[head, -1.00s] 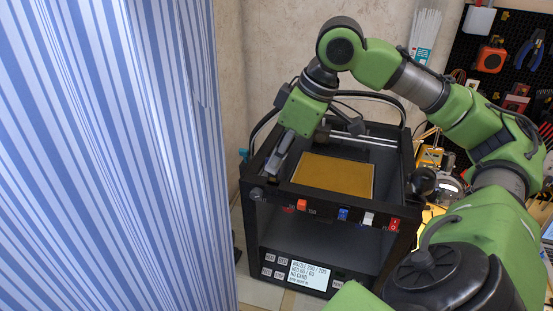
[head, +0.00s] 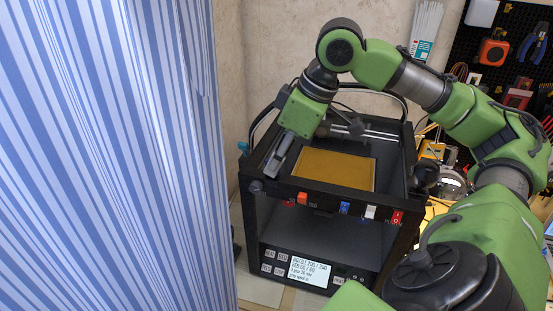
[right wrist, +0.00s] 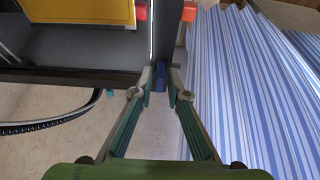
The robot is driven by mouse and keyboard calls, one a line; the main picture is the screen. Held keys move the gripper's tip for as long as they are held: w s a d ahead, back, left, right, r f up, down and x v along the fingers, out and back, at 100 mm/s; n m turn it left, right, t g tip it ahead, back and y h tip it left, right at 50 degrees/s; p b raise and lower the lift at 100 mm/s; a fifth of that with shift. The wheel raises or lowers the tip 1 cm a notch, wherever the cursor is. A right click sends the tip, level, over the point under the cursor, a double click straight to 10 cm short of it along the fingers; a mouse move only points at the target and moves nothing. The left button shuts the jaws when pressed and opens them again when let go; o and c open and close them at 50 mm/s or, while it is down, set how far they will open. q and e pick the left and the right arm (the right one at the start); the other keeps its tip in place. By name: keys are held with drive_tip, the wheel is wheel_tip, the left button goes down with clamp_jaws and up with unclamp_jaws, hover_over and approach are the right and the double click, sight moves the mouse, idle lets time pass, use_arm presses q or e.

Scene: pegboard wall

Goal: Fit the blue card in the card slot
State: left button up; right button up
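The blue card (right wrist: 160,74) shows in the right wrist view as a narrow blue end at the printer's dark frame, where the card slot seems to be; the slot's mouth is hidden. My right gripper (right wrist: 160,88) has a fingertip on either side of the card, with a small gap seeming to show on each side. In the head view my right gripper (head: 272,166) is at the left edge of the black printer (head: 322,215); card and slot cannot be made out there. The printer's screen (head: 308,271) shows several lines of small text. My left gripper is not in view.
A blue-and-white striped curtain (head: 110,150) hangs close to the left of the printer. The gold print bed (head: 335,170) sits inside the open top. Several coloured switches line the front bar. A pegboard with tools (head: 500,60) is at the right.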

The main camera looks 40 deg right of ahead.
drive_tip(key=shift+o, duration=0.2)
drive_tip(key=v, duration=1.2)
drive_tip(key=shift+d, duration=0.1)
idle(0.4)
idle(0.6)
